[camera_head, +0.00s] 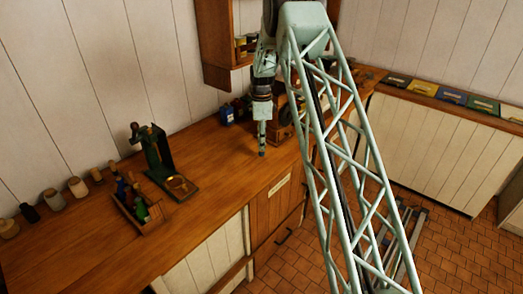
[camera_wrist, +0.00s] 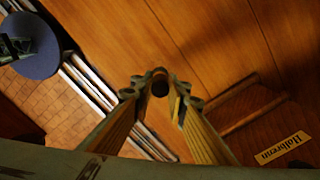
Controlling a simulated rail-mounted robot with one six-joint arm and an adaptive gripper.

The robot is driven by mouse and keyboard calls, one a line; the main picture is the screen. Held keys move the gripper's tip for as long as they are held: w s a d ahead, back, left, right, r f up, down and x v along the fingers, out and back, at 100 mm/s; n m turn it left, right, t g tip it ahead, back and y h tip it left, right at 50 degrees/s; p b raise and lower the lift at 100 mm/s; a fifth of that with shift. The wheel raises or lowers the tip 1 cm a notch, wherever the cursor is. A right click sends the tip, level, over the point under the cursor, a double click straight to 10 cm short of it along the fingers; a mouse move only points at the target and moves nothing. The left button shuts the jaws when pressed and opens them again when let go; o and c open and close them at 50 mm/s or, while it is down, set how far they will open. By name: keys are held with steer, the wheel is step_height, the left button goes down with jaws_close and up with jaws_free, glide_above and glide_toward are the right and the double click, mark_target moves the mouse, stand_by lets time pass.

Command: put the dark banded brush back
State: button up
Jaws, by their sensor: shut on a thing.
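My gripper (camera_head: 262,148) hangs straight down above the wooden counter (camera_head: 225,165), to the right of the green stand. In the wrist view its two fingers (camera_wrist: 160,92) close on a dark, round-ended thing (camera_wrist: 160,76), seen end-on. It is likely the dark banded brush, but its bands and bristles cannot be made out. A small open wooden box (camera_head: 153,224) stands at the counter's left front. It holds several upright things with blue, green and dark red parts, too small to name surely.
A green stand with a round brass ring (camera_head: 178,184) is beside the box. Jars and small pots (camera_head: 78,187) line the wall at left. A blue tin (camera_head: 227,116) and a wooden grinder-like box (camera_head: 284,126) are behind my gripper. The counter between stand and gripper is clear.

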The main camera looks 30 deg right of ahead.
steer(key=shift+f, duration=1.8)
steer(key=shift+f, duration=0.15)
steer(key=o, duration=0.9)
step_height(320, 180, up, 12)
steer(key=shift+r, duration=0.1)
steer(key=shift+r, duration=0.2)
